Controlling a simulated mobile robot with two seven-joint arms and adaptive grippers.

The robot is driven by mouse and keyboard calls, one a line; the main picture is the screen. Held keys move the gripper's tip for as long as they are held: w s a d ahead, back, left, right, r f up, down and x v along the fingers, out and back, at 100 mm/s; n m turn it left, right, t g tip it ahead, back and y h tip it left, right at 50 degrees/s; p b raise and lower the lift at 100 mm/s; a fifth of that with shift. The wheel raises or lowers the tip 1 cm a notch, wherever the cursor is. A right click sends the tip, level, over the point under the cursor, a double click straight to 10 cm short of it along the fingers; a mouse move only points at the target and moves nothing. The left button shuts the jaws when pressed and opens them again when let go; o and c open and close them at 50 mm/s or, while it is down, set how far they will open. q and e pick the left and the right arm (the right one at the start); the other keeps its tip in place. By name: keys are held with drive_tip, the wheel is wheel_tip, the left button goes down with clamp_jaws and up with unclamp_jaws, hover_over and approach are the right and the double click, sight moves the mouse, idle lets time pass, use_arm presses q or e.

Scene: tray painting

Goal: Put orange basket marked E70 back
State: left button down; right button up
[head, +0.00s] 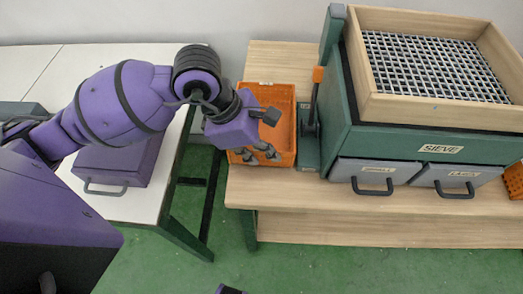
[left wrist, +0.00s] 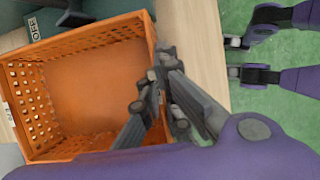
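The orange basket (head: 283,101) stands at the left end of the wooden table, just left of the green sieve machine. In the left wrist view the basket (left wrist: 95,75) is empty, with perforated walls and a pale label (left wrist: 8,112) on its left side, seen edge-on and hard to read. My left gripper (head: 258,156) is at the basket's near wall. In the left wrist view its fingers (left wrist: 160,75) come close together over that wall's rim, one inside and one outside, and look shut on it.
The sieve machine (head: 440,146) has a mesh-bottomed wooden box on top and two grey drawers below. Another orange basket (head: 514,180) shows at the right edge. A purple box (head: 118,164) stands on the white table at left. A gap separates the tables.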

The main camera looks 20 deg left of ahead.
use_arm(q)
drive_tip(key=c, duration=2.4)
unclamp_jaws()
drive_tip(key=shift+f, duration=0.5)
drive_tip(key=shift+c, duration=0.2)
drive_tip(key=o, duration=0.5)
drive_tip(key=shift+c, duration=0.2)
drive_tip(key=shift+r, duration=0.1)
drive_tip(key=v, duration=1.2)
drive_tip(key=shift+r, duration=0.15)
